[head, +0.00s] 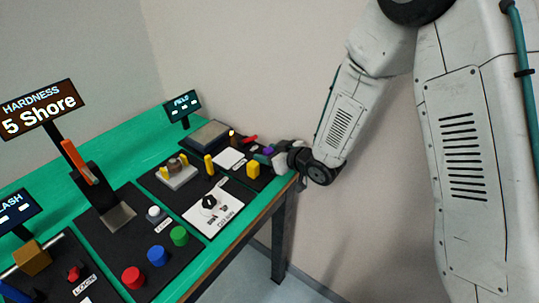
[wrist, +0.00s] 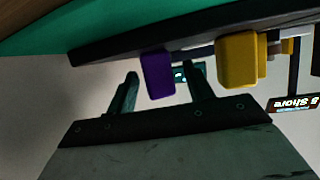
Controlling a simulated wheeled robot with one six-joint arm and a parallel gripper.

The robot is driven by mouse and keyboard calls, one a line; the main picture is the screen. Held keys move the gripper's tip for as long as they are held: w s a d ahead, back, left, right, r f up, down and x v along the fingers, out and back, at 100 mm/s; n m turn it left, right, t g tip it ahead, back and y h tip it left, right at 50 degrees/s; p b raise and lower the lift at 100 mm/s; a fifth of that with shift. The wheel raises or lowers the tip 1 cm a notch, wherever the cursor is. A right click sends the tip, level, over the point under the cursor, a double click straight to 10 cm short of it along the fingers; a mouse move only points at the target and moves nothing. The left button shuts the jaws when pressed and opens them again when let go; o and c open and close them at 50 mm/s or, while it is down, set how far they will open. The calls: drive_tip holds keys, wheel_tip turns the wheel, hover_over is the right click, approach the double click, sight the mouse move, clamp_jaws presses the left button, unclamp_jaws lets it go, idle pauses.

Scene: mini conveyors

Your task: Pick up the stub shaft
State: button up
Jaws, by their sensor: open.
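My gripper (head: 264,158) is at the right end of the green bench, low beside the black panel there. In the wrist view its two dark fingers (wrist: 161,78) are apart. A purple block (wrist: 157,73) shows between the fingertips, and I see no clear contact. It also shows as a small purple patch by the gripper in the head view (head: 268,151). A yellow block (wrist: 238,60) is just right of the fingers in the wrist view; a yellow block (head: 253,169) also stands by the gripper in the head view. I cannot tell which piece is the stub shaft.
The green bench (head: 118,152) carries black panels with a fixture with yellow posts (head: 178,172), a white dial plate (head: 213,211), and red, blue (head: 157,256) and green buttons. A hardness display (head: 42,108) rises at left. The bench's right edge lies close to my gripper.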

drive_tip(key=shift+x, duration=1.05)
drive_tip(key=shift+d, duration=0.1)
clamp_jaws()
